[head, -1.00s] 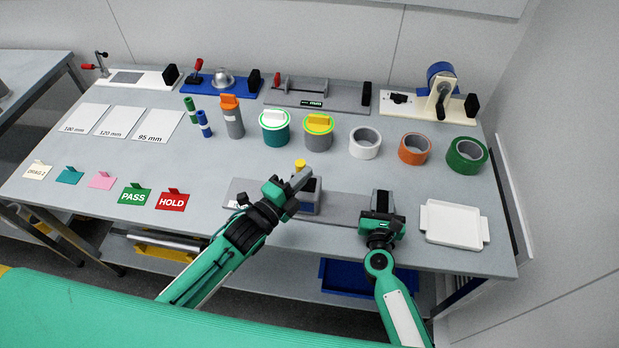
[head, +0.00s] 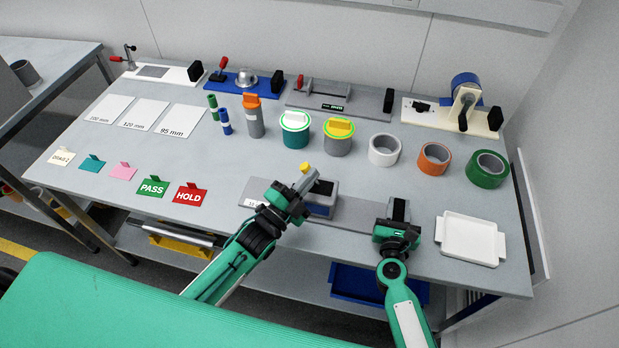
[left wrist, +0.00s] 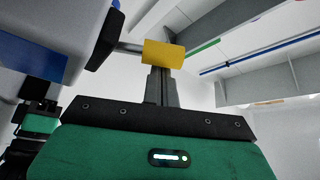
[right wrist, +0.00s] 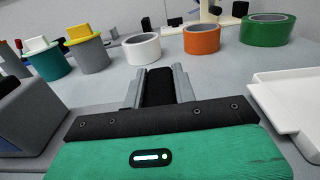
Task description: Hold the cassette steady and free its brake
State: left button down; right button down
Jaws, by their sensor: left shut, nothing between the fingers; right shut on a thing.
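The cassette (head: 322,200) is a grey and blue box on a long grey base (head: 350,212) near the table's front edge. A yellow knob (head: 305,168) stands at its upper left; in the left wrist view the yellow knob (left wrist: 163,53) sits on a thin shaft from the cassette's side. My left gripper (head: 311,181) is shut and empty, with its fingertips right at the knob; I cannot tell whether they touch. My right gripper (head: 398,208) is shut on a black block (right wrist: 160,86) at the base's right end, right of the cassette.
A white tray (head: 470,240) lies right of my right gripper. Tape rolls (head: 384,150) and lidded pots (head: 338,136) stand behind. PASS (head: 152,188) and HOLD (head: 190,196) cards lie to the left. Other fixtures (head: 340,95) line the back.

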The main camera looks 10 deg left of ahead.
pick_arm(q)
jog(key=shift+d, duration=0.1)
pick_arm(e)
jog(key=shift+f, duration=0.2)
pick_arm(q)
jog(key=shift+s+d+r, duration=0.1)
jog(key=shift+d+r, duration=0.05)
jog(key=shift+d, duration=0.1)
jog(key=shift+s+d+r, duration=0.2)
jog(key=shift+d+r, duration=0.2)
jog(key=shift+d, duration=0.25)
jog(key=shift+s+d+r, duration=0.15)
jog(key=shift+d+r, duration=0.2)
jog(key=shift+d, duration=0.25)
jog(key=v, duration=1)
jog(key=shift+d+r, duration=0.1)
jog(key=shift+r, duration=0.05)
pick_arm(e)
jog(key=c, duration=1)
grip_release()
jog(key=shift+r, duration=0.1)
jog(key=shift+c, duration=0.2)
